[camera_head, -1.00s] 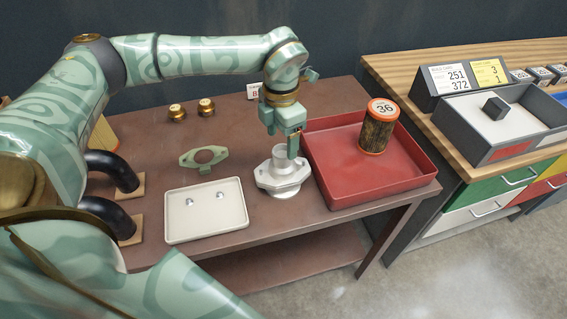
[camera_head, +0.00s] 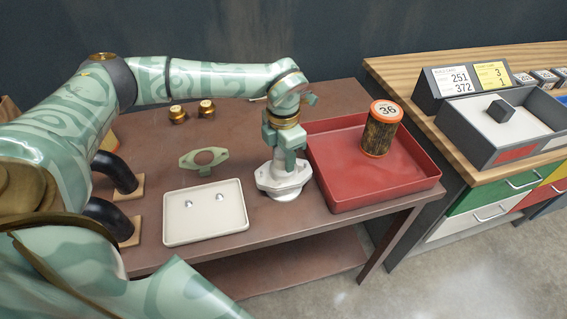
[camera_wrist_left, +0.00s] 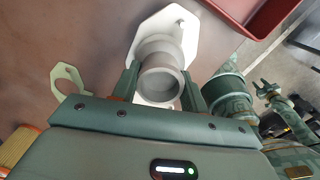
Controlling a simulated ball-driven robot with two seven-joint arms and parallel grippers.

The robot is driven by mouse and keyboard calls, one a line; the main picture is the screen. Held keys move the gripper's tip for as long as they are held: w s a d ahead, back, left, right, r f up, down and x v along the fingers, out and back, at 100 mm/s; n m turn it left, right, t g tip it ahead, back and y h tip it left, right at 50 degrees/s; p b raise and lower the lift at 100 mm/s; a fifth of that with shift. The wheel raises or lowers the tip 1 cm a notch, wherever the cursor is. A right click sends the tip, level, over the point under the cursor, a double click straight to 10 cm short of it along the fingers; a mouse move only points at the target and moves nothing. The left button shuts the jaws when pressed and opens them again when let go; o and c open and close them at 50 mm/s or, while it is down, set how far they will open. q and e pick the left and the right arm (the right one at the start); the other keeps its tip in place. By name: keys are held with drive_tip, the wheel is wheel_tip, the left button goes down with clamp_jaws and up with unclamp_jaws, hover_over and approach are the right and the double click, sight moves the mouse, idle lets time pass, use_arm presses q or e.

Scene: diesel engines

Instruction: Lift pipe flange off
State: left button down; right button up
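The pipe flange (camera_head: 284,190) is a silver-grey piece with a flat angular base and a round, hollow neck. It stands upright on the brown table, between a cream tray and a red tray. It also shows in the left wrist view (camera_wrist_left: 162,60). My left gripper (camera_head: 284,160) points down over it and hides much of the neck. In the left wrist view its two fingers (camera_wrist_left: 160,88) stand wide apart, one on each side of the neck; I cannot tell whether they touch it. Green parts of my right arm seem to show at that view's right edge.
The red tray (camera_head: 335,196) with an orange-topped canister (camera_head: 381,130) stands close on the right. The cream tray (camera_head: 206,238) holds two small shiny pieces. A green gasket-like plate (camera_head: 203,160), brass fittings (camera_head: 207,107) and black curved pipes (camera_head: 112,215) lie left.

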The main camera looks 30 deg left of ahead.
use_arm(q)
drive_tip(key=shift+r, duration=0.1)
drive_tip(key=shift+r, duration=0.55)
drive_tip(key=s+d+r+p, duration=0.2)
drive_tip(key=s+d+r, duration=0.5)
drive_tip(key=s+r, duration=0.4)
drive_tip(key=shift+s+r+p, duration=0.4)
drive_tip(key=shift+s, duration=0.1)
wheel_tip(320, 180, up, 6)
drive_tip(key=p, duration=0.4)
drive_tip(key=shift+f, duration=0.1)
